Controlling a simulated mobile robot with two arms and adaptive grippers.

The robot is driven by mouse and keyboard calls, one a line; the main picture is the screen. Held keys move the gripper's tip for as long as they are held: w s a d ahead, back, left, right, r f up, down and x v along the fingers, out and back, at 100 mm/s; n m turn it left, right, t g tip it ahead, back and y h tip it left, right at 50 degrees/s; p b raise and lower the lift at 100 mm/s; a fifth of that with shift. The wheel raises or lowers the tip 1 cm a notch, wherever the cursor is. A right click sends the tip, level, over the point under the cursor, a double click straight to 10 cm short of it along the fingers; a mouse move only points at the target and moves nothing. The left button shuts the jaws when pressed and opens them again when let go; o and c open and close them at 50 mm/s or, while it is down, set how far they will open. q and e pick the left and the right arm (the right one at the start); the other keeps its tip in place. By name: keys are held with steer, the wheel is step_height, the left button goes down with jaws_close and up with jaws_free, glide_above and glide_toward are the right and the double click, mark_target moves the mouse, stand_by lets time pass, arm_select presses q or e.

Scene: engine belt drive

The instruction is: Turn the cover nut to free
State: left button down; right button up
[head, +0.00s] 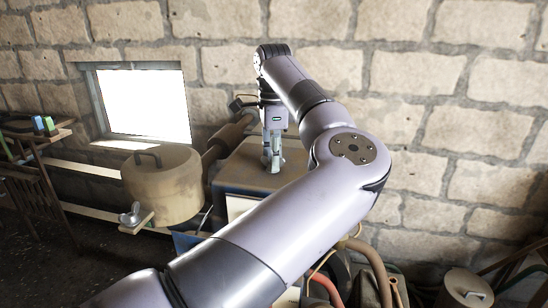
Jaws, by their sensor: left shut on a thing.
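My left arm reaches across the view and its gripper (272,164) points straight down at the top of a brown box-like housing (240,172). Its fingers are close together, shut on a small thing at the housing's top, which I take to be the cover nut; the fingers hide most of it. A grey wing nut (131,214) sits apart on a small wooden ledge (137,224) to the left. My right gripper is not in view.
A brown drum-shaped cover (165,187) with a top handle stands left of the housing. A bright window (146,104) is in the stone wall behind. Hoses (372,262) run below my arm at the right. A shelf (40,136) with small colored items is at far left.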

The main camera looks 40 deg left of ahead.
arm_select(q)
steer(key=c, duration=1.4)
jaws_free()
steer(key=shift+s+a, duration=0.1)
steer(key=shift+s, duration=0.05)
steer(key=shift+c, duration=0.2)
step_height(320, 180, up, 12)
